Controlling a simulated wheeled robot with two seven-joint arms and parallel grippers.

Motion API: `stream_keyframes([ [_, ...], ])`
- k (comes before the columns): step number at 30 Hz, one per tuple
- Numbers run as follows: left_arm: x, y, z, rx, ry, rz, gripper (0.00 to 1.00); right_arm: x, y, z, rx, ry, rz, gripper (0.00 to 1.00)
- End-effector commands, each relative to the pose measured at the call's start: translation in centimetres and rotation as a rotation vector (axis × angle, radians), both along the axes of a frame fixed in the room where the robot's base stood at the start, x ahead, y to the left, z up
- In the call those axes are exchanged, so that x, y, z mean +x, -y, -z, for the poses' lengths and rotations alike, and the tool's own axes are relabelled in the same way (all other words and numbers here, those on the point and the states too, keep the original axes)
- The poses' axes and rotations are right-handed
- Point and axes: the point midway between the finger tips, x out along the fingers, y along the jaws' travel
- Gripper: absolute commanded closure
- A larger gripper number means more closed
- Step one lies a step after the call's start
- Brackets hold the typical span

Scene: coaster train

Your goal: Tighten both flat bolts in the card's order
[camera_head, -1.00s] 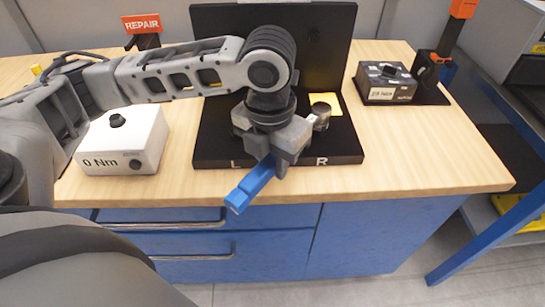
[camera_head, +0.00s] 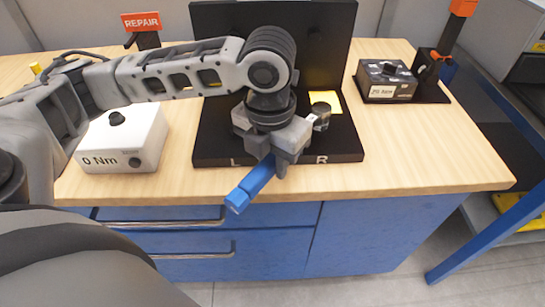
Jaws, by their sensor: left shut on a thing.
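My left gripper (camera_head: 278,165) points down over the black fixture (camera_head: 215,150) and is shut on a blue-handled tool (camera_head: 252,186), likely a wrench. The handle slants toward the front left, past the fixture's front edge. The fixture has a white "L" at front left and an "R" at front right. A metallic round part (camera_head: 321,114) with a dark top stands on the right side; I cannot tell if it is a bolt. A yellow card-like patch (camera_head: 328,98) lies behind it. The left bolt is hidden. My right gripper is not in view.
A white box (camera_head: 140,130) reading "0 Nm" stands left. A dark box with a knob (camera_head: 385,80) stands at the back right beside a holder with an orange-topped post (camera_head: 462,8). A "REPAIR" sign (camera_head: 141,22) is at the back left. The wooden worktop (camera_head: 430,150) is clear at the right.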

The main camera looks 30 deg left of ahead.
Motion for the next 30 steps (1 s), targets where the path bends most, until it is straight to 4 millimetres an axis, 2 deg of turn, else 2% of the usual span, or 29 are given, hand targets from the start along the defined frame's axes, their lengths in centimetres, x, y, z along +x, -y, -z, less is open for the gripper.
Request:
stream_keyframes([
  [30, 0.2, 0.0, 0.9, -0.002, 0.008, -0.001, 1.0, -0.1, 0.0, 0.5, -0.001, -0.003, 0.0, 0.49],
])
